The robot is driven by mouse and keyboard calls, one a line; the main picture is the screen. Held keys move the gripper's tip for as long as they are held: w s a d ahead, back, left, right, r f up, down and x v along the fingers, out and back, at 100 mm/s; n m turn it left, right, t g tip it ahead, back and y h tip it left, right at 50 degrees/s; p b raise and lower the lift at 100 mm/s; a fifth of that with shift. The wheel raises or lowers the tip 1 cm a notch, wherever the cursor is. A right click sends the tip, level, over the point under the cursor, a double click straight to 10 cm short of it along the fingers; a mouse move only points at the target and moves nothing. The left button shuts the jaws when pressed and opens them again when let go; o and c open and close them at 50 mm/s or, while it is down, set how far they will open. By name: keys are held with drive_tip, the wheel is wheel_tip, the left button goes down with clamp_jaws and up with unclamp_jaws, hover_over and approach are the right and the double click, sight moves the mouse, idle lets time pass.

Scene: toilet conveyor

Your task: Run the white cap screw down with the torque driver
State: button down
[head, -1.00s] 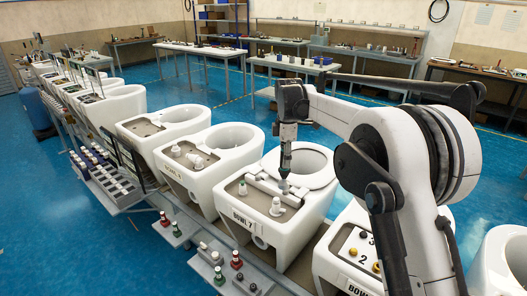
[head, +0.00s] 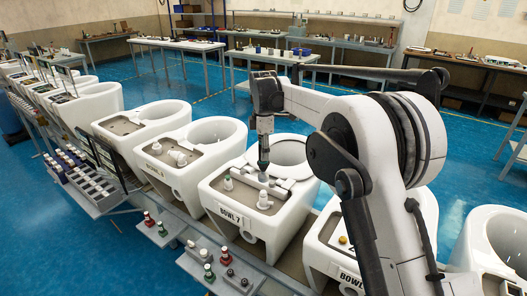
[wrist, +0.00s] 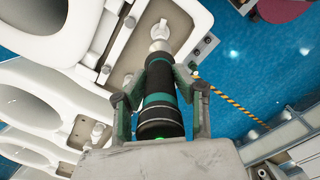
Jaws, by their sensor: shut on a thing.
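My gripper (wrist: 160,88) is shut on the torque driver (wrist: 160,105), a black cylinder with teal bands. In the head view the driver (head: 263,152) hangs upright, nose down, over the deck of the bowl marked BOWL 7 (head: 215,190). A white cap screw (head: 264,200) stands on that deck near the driver's nose. Another small white cap (head: 228,183) stands to its left. In the wrist view a white fitting (wrist: 160,30) shows just beyond the driver's pale nose; whether they touch is not clear.
A white cylinder lies across the BOWL 7 deck behind the cap. Neighbouring bowls stand close on both sides. Small grey trays (head: 222,265) with red and green pieces sit in front. A rack of bins (head: 100,185) stands at left. Worktables (head: 270,60) are at the back.

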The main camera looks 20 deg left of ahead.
sight(264, 169)
drive_tip(key=shift+f+b, duration=1.4)
drive_tip(key=shift+f, duration=1)
drive_tip(key=shift+f+b, duration=0.85)
drive_tip(key=shift+f, duration=0.15)
idle(0.4)
drive_tip(key=shift+f+b, duration=0.35)
drive_tip(key=shift+b, duration=0.15)
idle(0.6)
drive_tip(key=shift+b, duration=0.65)
idle(1.4)
